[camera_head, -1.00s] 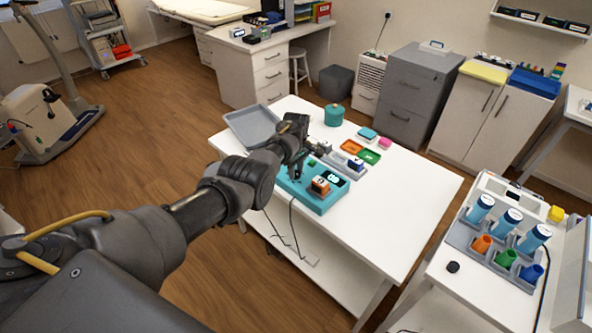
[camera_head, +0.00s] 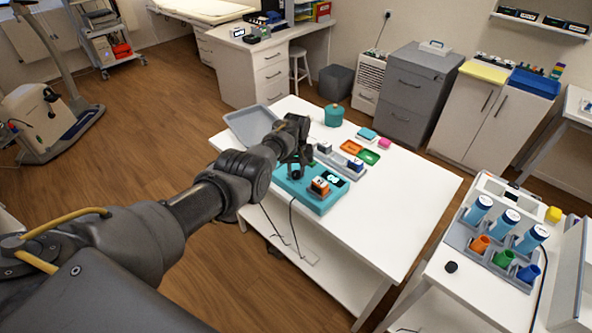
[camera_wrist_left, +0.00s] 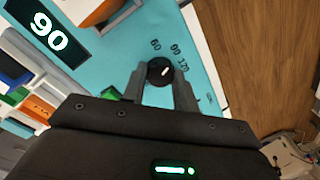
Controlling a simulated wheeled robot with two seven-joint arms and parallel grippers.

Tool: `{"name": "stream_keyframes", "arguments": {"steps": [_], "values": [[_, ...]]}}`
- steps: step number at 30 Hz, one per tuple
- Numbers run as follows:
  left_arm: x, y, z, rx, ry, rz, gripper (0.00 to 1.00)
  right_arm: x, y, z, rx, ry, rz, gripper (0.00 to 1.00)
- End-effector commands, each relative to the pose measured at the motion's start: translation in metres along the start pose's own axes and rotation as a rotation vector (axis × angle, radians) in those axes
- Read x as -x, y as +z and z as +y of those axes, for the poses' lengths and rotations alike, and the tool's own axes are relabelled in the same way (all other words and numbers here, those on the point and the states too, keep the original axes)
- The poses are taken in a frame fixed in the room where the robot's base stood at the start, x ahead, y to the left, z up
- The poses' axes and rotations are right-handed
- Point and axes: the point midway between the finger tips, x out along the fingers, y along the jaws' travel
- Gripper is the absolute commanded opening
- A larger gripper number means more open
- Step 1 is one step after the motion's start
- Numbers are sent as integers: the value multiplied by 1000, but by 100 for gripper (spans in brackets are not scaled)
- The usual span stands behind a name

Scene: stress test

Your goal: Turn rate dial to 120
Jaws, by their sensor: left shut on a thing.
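The teal device (camera_head: 322,203) lies on the white table, and its face also shows in the left wrist view (camera_wrist_left: 137,34). Its dark display (camera_wrist_left: 46,30) reads 90. The black rate dial (camera_wrist_left: 160,70) has a white pointer mark, with the printed numbers 60, 90 and 120 above and to its right. My left gripper (camera_wrist_left: 158,82) is shut on the dial, one finger on each side of it. In the head view my left gripper (camera_head: 296,172) is over the device's left part, and the dial is hard to make out there. My right gripper is not in view.
A grey tray (camera_head: 232,124), a teal jar (camera_head: 334,115) and orange and green trays (camera_head: 369,157) stand on the same table. A second table (camera_head: 425,300) with blue bottles is at right.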

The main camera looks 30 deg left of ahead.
Motion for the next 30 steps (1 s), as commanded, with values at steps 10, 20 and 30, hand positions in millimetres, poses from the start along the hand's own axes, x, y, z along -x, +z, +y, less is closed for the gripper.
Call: {"name": "stream_keyframes", "arguments": {"steps": [10,20,30], "values": [[-1,0,-1,-328,-1,-2,6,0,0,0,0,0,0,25],[-2,1,-1,-598,-1,-3,6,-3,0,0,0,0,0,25],[-2,1,-1,-758,-1,-4,6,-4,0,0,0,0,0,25]]}}
